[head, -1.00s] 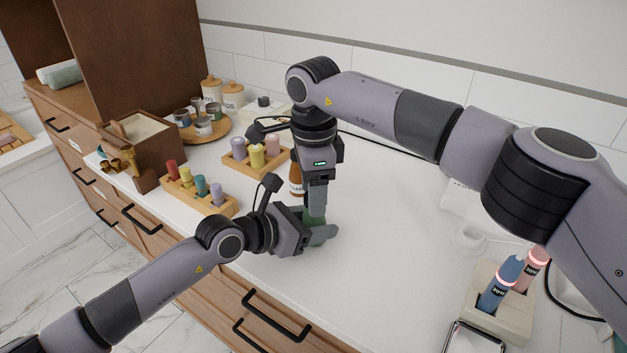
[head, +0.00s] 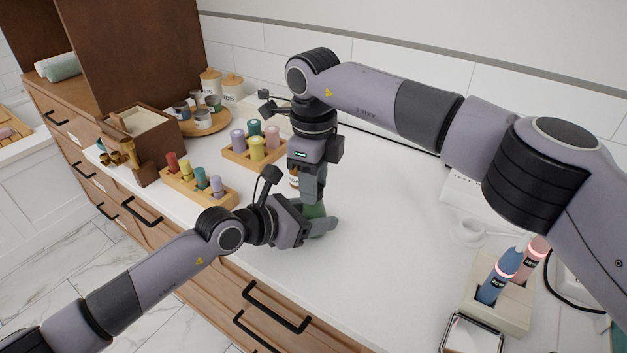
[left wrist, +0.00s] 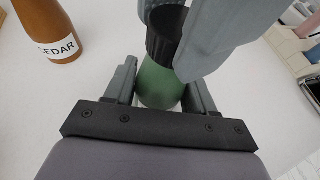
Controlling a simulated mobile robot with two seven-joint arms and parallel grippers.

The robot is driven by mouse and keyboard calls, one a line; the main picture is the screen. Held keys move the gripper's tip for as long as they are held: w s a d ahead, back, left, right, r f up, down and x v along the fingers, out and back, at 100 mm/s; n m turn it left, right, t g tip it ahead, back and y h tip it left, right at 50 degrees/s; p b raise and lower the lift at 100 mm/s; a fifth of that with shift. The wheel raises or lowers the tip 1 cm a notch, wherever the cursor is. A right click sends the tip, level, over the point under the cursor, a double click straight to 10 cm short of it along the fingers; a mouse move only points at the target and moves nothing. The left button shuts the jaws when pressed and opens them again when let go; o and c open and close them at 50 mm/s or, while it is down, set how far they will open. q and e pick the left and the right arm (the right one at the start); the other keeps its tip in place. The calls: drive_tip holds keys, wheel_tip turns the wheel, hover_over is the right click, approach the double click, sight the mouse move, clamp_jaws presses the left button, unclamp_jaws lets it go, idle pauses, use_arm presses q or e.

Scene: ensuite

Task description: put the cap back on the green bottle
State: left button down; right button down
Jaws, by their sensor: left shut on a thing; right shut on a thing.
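The green bottle (head: 315,211) stands on the counter between the fingers of my left gripper (head: 318,228), which is shut on it low down. In the left wrist view the bottle's green body (left wrist: 160,84) is upright between those fingers. The black cap (left wrist: 165,36) is at the bottle's top, in line with it, and I see no gap between them. Whether it is fully seated I cannot tell. My right gripper (head: 312,194) points down from above and is shut on the cap; its fingers hide the cap in the head view.
A brown bottle labelled CEDAR (left wrist: 52,32) stands close behind. Wooden racks of coloured cylinders (head: 200,188) (head: 240,155) are to the left. A beige holder with two devices (head: 513,312) is at right. The counter (head: 385,240) between is clear.

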drive_tip(key=m, duration=0.4)
drive_tip(key=shift+m, duration=0.4)
drive_tip(key=c, duration=0.7)
unclamp_jaws()
wheel_tip(320, 180, up, 12)
use_arm(q)
drive_tip(key=shift+c, duration=1.5)
unclamp_jaws()
drive_tip(key=shift+v, duration=3.6)
